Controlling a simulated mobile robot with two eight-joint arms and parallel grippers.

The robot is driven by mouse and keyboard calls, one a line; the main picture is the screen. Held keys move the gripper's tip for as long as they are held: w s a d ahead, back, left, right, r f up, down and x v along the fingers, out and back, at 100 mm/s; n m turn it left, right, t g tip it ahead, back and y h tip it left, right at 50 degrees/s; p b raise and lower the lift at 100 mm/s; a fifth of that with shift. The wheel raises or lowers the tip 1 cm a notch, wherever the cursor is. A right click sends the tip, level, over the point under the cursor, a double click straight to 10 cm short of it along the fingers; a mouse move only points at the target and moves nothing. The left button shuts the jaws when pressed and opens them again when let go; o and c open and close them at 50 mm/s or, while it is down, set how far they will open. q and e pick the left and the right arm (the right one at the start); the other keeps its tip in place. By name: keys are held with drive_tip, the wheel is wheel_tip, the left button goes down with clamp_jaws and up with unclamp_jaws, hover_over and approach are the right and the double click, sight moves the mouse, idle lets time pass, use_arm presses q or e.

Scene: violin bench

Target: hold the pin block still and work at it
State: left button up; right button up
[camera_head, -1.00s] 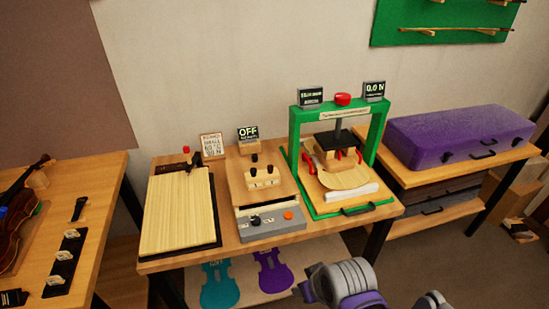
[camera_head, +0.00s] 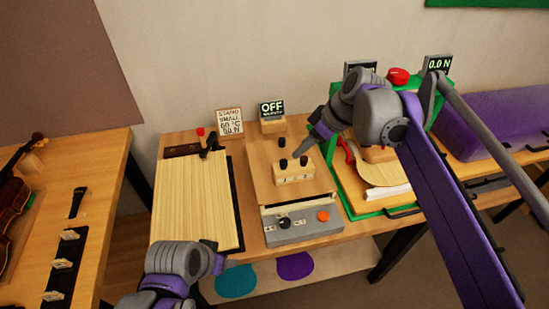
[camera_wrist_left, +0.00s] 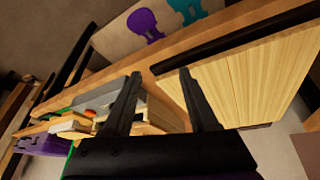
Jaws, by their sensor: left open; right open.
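The pin block (camera_head: 294,175), a small pale wooden block with black pegs on top, stands on the wooden board of the middle station. My right gripper (camera_head: 303,147) reaches in from the right, just above and behind the block. It is open and apart from the block as far as I can see. My left gripper (camera_head: 232,264) is low at the table's front edge, left of the grey control box (camera_head: 304,226). In the left wrist view my left gripper (camera_wrist_left: 158,84) has its two black fingers spread, with nothing between them.
A pale ribbed board (camera_head: 192,205) in a black tray lies on the left. The green press (camera_head: 345,207) stands on the right, partly hidden by my right arm. A sign reading OFF (camera_head: 272,108) stands behind the block. A purple case (camera_head: 500,115) is farther right.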

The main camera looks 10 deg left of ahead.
use_arm(q)
drive_tip(key=o, duration=0.5)
drive_tip(key=w+d+r+m+h, duration=0.1)
drive_tip(key=w+d+m, duration=0.1)
drive_tip(key=w, duration=0.2)
drive_tip(key=w+d+r+m+h, duration=0.1)
drive_tip(key=w+m+h, duration=0.1)
drive_tip(key=w, duration=0.2)
drive_tip(key=w+d+r+m+g+h, duration=0.1)
drive_tip(key=w+d+h, duration=0.1)
drive_tip(key=w, duration=0.2)
drive_tip(key=shift+w+d+r+m, duration=0.2)
drive_tip(key=shift+d+m, duration=0.1)
drive_tip(key=shift+m, duration=0.1)
drive_tip(key=m+h, duration=0.6)
drive_tip(key=m, duration=0.1)
approach(295, 171)
drive_tip(key=f, duration=0.1)
drive_tip(key=w, duration=0.1)
drive_tip(key=f, duration=0.1)
drive_tip(key=shift+w+a+f+t, duration=0.15)
drive_tip(key=shift+a+f+t, duration=0.15)
drive_tip(key=shift+a, duration=0.05)
drive_tip(key=shift+w+d+f+h, duration=0.1)
drive_tip(key=shift+w+d+h, duration=0.2)
drive_tip(key=shift+d, duration=0.1)
drive_tip(key=x, duration=0.9)
drive_tip(key=shift+d+f, duration=0.25)
drive_tip(key=shift+d, duration=0.1)
